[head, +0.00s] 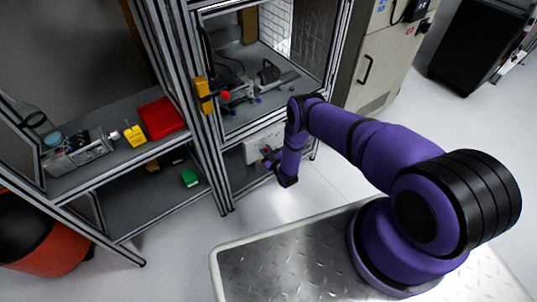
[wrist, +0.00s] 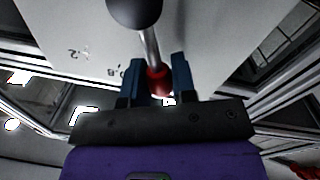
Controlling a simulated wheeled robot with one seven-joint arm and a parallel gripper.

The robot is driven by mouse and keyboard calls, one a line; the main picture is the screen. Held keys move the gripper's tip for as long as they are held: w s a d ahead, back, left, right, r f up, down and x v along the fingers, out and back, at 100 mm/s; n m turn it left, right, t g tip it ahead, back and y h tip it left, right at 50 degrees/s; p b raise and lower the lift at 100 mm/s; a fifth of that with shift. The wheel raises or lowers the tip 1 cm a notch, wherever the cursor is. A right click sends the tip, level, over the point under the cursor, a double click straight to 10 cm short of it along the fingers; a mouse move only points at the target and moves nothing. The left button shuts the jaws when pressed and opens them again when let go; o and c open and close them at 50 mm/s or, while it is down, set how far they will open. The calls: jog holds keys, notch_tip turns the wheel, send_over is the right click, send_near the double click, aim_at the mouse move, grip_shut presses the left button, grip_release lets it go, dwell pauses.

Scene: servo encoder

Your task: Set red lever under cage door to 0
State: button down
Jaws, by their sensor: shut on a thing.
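The lever has a metal shaft with a red part (wrist: 158,80) near one end and a black ball (wrist: 135,10) at the other. My gripper (wrist: 156,84) has its two blue fingers on either side of the red part and is shut on it. Faint dark markings show on the pale panel (wrist: 95,25) to the left of the shaft, but I cannot read them surely. In the head view my gripper (head: 268,160) is at the white panel (head: 262,140) under the framed cage; the lever is too small to tell there.
A yellow-orange box (head: 204,95) hangs on the cage post. Left of it, a shelf holds a red tray (head: 162,118) and a yellow item (head: 134,135). A green block (head: 189,177) lies on the lower shelf. Metal frame posts stand close around my gripper. The floor in front is open.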

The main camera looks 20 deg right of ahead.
jog(key=shift+s+a+f+n, duration=0.15)
jog(key=shift+a+f+n, duration=0.2)
jog(key=shift+n, duration=0.45)
jog(key=shift+s+a+f+n, duration=0.2)
jog(key=shift+a+n, duration=0.15)
jog(key=shift+n, duration=0.45)
jog(key=c, duration=0.9)
grip_release()
jog(key=shift+c, duration=0.2)
jog(key=shift+w, duration=0.1)
jog(key=v, duration=1)
jog(key=shift+s, duration=0.4)
jog(key=shift+d+f, duration=0.1)
jog(key=shift+d, duration=0.05)
